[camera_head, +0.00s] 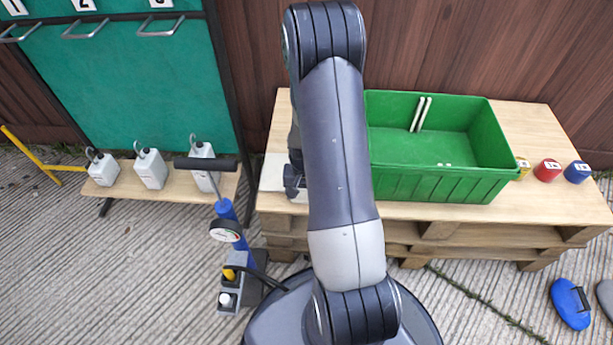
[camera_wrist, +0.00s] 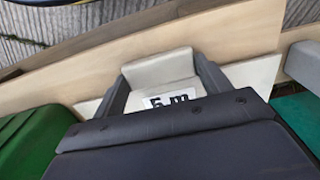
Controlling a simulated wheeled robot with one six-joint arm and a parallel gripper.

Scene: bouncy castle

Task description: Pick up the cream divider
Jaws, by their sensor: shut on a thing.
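The cream divider (camera_wrist: 160,70) sits between the two dark fingers of my gripper (camera_wrist: 162,78) in the wrist view, with a black-and-white label reading about "5 m" on its near part. The fingers touch it on both sides, and my gripper is shut on it. In the head view my gripper (camera_head: 294,182) is at the left end of the pallet table, partly hidden behind my arm. A pale flat piece (camera_head: 272,172) shows beside it there; the divider itself is mostly hidden in that view.
A green crate (camera_head: 440,187) with two white sticks inside stands just right of my arm on the wooden table (camera_head: 540,120). Yellow, red (camera_head: 547,170) and blue pots stand at its right. A pump (camera_head: 226,215) and a bench with white jugs (camera_head: 150,168) stand left.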

